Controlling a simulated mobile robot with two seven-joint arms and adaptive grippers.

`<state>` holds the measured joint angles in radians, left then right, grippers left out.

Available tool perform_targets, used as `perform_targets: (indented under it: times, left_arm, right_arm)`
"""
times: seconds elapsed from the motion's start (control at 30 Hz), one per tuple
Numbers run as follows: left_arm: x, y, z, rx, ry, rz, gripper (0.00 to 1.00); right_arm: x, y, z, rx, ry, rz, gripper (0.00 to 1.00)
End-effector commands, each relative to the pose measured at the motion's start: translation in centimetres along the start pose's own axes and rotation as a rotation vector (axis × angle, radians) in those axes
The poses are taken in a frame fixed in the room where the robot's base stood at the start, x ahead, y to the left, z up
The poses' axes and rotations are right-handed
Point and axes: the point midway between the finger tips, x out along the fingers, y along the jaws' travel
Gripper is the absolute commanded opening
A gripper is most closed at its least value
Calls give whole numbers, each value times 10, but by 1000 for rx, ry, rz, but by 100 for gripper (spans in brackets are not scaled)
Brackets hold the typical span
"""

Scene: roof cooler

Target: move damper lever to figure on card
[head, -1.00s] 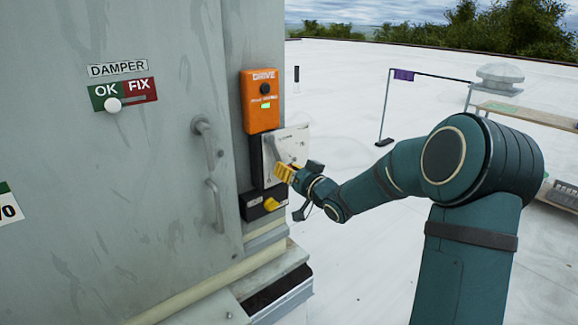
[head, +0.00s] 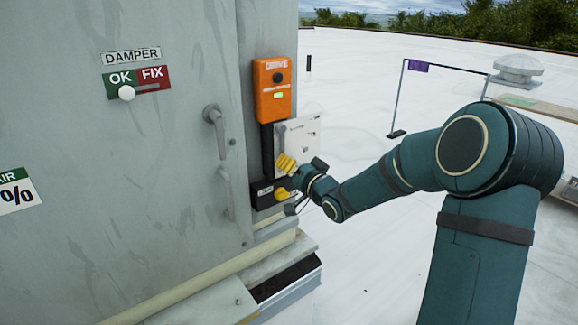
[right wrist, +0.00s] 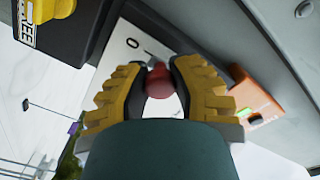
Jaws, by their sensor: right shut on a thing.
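The damper plate (head: 306,132) is a pale panel on the side of the grey cabinet, with a grey lever (head: 282,137) on it. My right gripper (head: 286,164) is at the lever's lower end. In the right wrist view its yellow fingers (right wrist: 159,82) are shut on the lever's red knob (right wrist: 159,88). A "0" shows on the plate (right wrist: 122,42) there; most of its scale is hidden. The card (head: 18,192), white with a green top, is cut off at the left edge; only "AIR" and "0%" show. My left gripper is not in view.
An orange drive box (head: 272,88) sits above the plate. A black box with a yellow knob (head: 281,194) is just below. The OK/FIX damper sign (head: 137,82) has a white slider knob at OK. Door handles (head: 216,130) stick out left of the plate.

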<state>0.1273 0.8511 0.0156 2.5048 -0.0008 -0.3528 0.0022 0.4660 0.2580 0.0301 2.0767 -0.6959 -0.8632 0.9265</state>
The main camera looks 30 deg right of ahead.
Motion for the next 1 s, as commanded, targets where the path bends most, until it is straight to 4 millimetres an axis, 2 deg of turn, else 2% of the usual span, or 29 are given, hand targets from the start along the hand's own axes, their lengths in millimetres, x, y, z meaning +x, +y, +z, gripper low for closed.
perform_targets:
  times: [0.17,0.2,0.27,0.3,0.67,0.77,1.0]
  left_arm:
    - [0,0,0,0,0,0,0]
    - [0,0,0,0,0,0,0]
    - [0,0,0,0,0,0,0]
    - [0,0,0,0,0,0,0]
    - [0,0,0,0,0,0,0]
    - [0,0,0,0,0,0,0]
    - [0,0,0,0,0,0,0]
  right_arm:
    - [0,0,4,2,-9,1,0]
    - [0,0,4,2,-9,1,35]
    - [0,0,4,2,-8,1,56]
    - [0,0,4,2,-7,1,59]
    - [-5,0,2,0,-4,1,59]
    - [-16,0,0,-1,-2,2,59]
    - [-64,0,0,0,-2,3,59]
